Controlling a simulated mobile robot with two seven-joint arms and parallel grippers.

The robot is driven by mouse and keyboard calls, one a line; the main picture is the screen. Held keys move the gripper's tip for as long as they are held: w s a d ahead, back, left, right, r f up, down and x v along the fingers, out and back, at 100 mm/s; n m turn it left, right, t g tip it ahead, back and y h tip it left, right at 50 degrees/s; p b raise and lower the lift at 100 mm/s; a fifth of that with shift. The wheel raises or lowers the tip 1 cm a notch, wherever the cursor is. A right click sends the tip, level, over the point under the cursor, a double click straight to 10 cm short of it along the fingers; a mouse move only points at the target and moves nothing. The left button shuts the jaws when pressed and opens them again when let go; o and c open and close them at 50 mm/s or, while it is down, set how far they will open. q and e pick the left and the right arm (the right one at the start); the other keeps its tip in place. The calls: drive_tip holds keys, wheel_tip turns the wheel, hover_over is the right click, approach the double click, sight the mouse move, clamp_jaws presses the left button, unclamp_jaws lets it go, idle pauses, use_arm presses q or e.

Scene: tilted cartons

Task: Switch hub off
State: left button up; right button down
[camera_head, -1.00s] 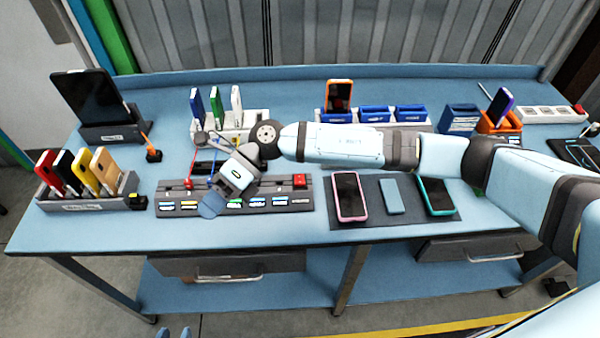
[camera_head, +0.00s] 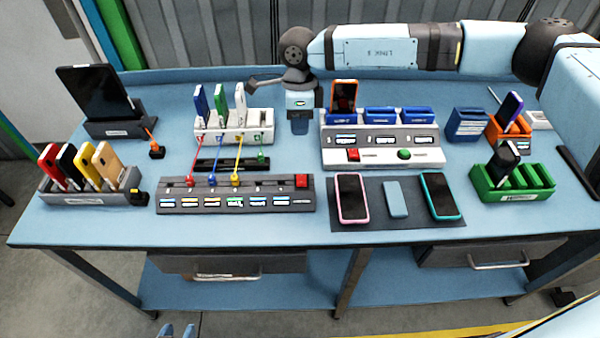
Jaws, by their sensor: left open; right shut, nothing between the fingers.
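The hub looks to be the long grey strip (camera_head: 170,199) at the front left of the table, with a row of labelled ports. A red switch (camera_head: 301,181) sits at its right end; whether it is on or off I cannot tell. Red, blue and yellow cables (camera_head: 237,160) run from the hub up to phones in a white rack (camera_head: 262,125). My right gripper (camera_head: 299,127) is shut and empty, pointing down behind the hub, between the white rack and a grey-white station. It is clear of the switch. My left gripper (camera_head: 177,331) is open at the bottom edge, in front of the table; only its tips show.
The station (camera_head: 372,143) behind the dark mat (camera_head: 380,220) has its own red and green buttons. Phones lie on the mat, right of the hub. A phone rack (camera_head: 90,198) stands left and a green rack (camera_head: 522,193) right. A small black strip (camera_head: 225,165) lies behind the hub.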

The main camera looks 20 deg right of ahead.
sight(300, 181)
drive_tip(key=f+p, duration=0.1)
drive_tip(key=f, duration=0.3)
drive_tip(key=s+f+p, duration=0.1)
drive_tip(key=f, duration=0.4)
drive_tip(key=s+f+p, duration=0.1)
drive_tip(key=f, duration=0.3)
drive_tip(key=shift+s+a+f+p, duration=0.2)
drive_tip(key=shift+a+p, duration=0.15)
drive_tip(key=shift+a, duration=0.05)
drive_tip(key=shift+f, duration=0.25)
